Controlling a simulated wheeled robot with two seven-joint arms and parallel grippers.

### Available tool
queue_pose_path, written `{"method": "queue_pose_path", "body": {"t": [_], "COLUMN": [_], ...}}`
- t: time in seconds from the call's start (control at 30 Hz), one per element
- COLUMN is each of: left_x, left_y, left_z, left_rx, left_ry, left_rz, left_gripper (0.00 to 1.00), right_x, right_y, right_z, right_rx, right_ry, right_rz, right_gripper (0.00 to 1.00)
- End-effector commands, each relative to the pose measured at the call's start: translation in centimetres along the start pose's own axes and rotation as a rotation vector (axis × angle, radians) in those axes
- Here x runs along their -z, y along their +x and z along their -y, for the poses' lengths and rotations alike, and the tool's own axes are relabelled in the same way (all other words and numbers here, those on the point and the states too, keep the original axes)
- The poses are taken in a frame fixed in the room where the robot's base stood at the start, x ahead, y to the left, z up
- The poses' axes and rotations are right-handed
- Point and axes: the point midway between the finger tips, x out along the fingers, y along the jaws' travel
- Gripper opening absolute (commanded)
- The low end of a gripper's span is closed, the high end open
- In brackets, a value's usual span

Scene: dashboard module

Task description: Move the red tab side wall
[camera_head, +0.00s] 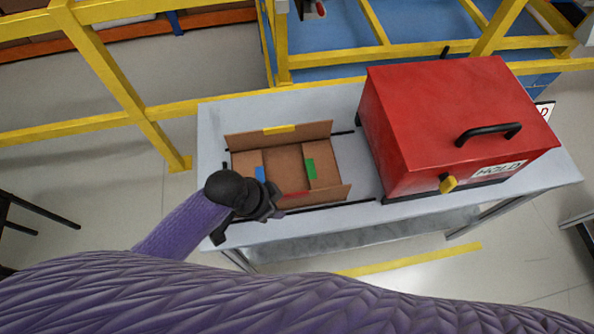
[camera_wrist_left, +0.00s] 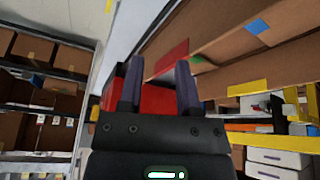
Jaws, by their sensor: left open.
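An open cardboard box (camera_head: 285,166) sits on the grey table. The red tab (camera_head: 293,195) is on its near side wall (camera_head: 325,196), partly hidden behind my left gripper (camera_head: 270,204). In the left wrist view the red tab (camera_wrist_left: 172,61) is on a brown flap just above the fingers. There my left gripper (camera_wrist_left: 159,85) has its fingers spread with nothing held between them. In the head view it is by the near left corner of the box; contact cannot be told. My right gripper is not in view.
The box also has blue (camera_head: 260,174), green (camera_head: 310,169) and yellow (camera_head: 279,129) tabs. A red housing (camera_head: 440,110) with a black handle stands right of the box. Yellow railing (camera_head: 110,75) runs behind the table (camera_head: 215,122). The table's left end is mostly clear.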

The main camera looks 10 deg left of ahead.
Motion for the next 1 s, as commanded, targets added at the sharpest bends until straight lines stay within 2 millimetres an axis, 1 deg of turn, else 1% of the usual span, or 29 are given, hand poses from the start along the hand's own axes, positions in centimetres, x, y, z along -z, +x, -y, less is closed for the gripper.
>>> {"method": "queue_pose_path", "body": {"t": [0.03, 0.1, 0.2, 0.27, 0.37, 0.5, 0.6, 0.7, 0.83, 1.0], "left_x": [1.2, 2.2, 2.8, 2.9, 2.8, 2.5, 2.5, 2.4, 2.4, 2.5], "left_y": [-1.2, -2.3, -3.5, -3.7, -2.5, 1.2, 3.4, 4.9, 6.0, 6.1], "left_z": [0.8, 1.5, 2.3, 2.5, 2.3, 1.9, 1.6, 1.5, 1.4, 1.3], "left_rx": [-0.018, -0.058, -0.099, -0.114, -0.125, -0.126, -0.124, -0.123, -0.122, -0.121], "left_ry": [0.093, 0.215, 0.33, 0.363, 0.374, 0.37, 0.369, 0.37, 0.37, 0.37], "left_rz": [-0.002, 0.001, 0.014, 0.018, 0.019, 0.02, 0.018, 0.018, 0.019, 0.018], "left_gripper": [0.43, 0.43, 0.43, 0.43, 0.43, 0.43, 0.43, 0.43, 0.43, 0.43], "right_x": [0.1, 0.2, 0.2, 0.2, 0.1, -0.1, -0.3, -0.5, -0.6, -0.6], "right_y": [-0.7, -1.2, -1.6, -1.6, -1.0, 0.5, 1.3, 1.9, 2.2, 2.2], "right_z": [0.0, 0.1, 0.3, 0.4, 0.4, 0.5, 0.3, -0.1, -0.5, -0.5], "right_rx": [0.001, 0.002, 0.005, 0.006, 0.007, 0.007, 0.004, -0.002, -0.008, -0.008], "right_ry": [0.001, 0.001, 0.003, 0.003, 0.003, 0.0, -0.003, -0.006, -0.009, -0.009], "right_rz": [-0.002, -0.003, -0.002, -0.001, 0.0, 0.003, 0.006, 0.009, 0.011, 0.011], "right_gripper": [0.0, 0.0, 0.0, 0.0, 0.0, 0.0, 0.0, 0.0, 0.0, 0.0]}}
